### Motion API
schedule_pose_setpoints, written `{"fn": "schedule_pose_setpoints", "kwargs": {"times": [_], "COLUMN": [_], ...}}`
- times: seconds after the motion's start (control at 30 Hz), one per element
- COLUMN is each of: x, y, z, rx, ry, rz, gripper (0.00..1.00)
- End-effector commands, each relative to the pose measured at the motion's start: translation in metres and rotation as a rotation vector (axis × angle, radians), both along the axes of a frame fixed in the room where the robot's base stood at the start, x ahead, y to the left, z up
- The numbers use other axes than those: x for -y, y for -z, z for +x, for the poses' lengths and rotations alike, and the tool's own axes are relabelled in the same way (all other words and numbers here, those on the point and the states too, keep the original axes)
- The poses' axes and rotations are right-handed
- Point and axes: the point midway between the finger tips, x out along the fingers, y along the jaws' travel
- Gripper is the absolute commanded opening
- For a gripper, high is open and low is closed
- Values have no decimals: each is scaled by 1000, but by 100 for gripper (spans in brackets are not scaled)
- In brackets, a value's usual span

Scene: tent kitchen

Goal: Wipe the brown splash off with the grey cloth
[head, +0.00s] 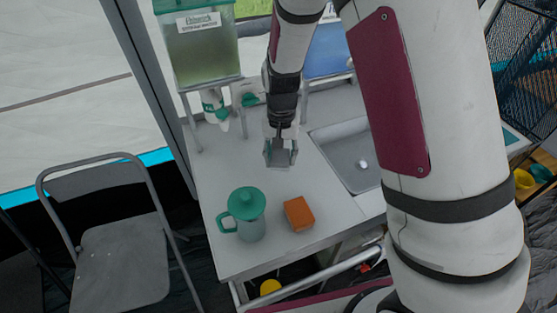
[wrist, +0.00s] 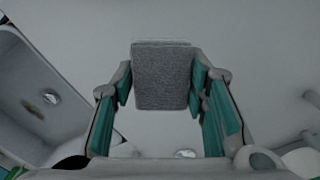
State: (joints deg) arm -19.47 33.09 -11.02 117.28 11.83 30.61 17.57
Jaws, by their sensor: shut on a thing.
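My gripper (head: 280,148) is over the white counter, left of the sink. It is shut on the grey cloth (wrist: 162,75), a folded, block-like pad between the two teal-lined fingers in the wrist view. The cloth (head: 278,160) also shows under the gripper in the head view; I cannot tell whether it touches the counter. I see no clear brown splash on the visible counter. A small brownish mark (wrist: 31,108) shows inside the sink in the wrist view; I cannot tell whether it is the splash or the drain.
The sink (head: 345,151) holds a small white object (head: 363,163). A teal-lidded jug (head: 243,213) and an orange-brown block (head: 298,214) stand at the counter's front. A dispenser tank (head: 203,55) stands at the back left, with bottles below. A folding chair (head: 120,262) is left.

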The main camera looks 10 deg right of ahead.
Motion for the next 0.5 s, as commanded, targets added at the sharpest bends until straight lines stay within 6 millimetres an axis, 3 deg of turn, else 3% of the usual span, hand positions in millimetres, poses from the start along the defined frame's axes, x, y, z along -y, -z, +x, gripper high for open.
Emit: {"fn": "schedule_pose_setpoints", "kwargs": {"times": [0.23, 0.5], "x": [6, 8], "y": [-24, -28], "z": [-7, -8], "rx": [0, -1], "ry": [0, 0], "rz": [0, -1], "gripper": [10, 10]}}
